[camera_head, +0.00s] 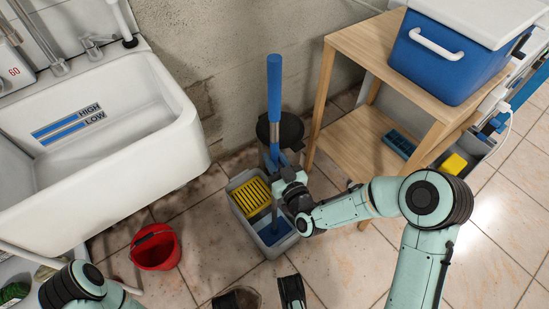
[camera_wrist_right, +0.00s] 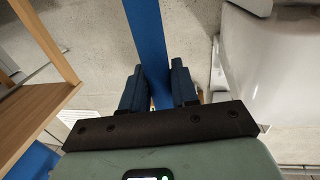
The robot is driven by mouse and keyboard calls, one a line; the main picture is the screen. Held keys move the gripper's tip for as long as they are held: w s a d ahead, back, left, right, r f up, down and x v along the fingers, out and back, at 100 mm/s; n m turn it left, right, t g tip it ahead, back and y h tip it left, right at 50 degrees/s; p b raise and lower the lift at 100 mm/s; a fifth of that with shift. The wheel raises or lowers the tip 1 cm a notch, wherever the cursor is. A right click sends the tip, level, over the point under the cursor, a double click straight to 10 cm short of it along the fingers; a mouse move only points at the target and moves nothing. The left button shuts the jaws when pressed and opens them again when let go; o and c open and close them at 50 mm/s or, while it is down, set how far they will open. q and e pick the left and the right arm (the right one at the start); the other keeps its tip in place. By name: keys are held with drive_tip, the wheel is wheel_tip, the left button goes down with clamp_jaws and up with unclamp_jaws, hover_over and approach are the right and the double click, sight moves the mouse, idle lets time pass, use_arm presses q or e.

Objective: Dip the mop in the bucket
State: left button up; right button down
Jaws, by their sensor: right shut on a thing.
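The mop stands nearly upright, with a thick blue grip (camera_head: 274,85) at its top and a thin shaft below. My right gripper (camera_head: 279,160) is shut on the shaft below the grip. In the right wrist view the blue shaft (camera_wrist_right: 146,35) passes between its two fingers (camera_wrist_right: 158,88). The grey bucket (camera_head: 240,215) is on the floor under the gripper. The shaft's lower end reaches down over its front compartment, where a blue surface shows; I cannot tell mop head from water. A yellow wringer (camera_head: 250,196) fills the back compartment.
A white sink (camera_head: 180,110) is at left, with a red bucket (camera_head: 155,248) on the floor below it. A wooden shelf table (camera_head: 345,42) with a blue cooler (camera_head: 435,62) stands at right. A dark bin (camera_head: 291,128) is behind the mop.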

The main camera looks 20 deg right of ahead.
drive_tip(key=shift+f, duration=1.4)
drive_tip(key=shift+r, duration=0.1)
idle(0.8)
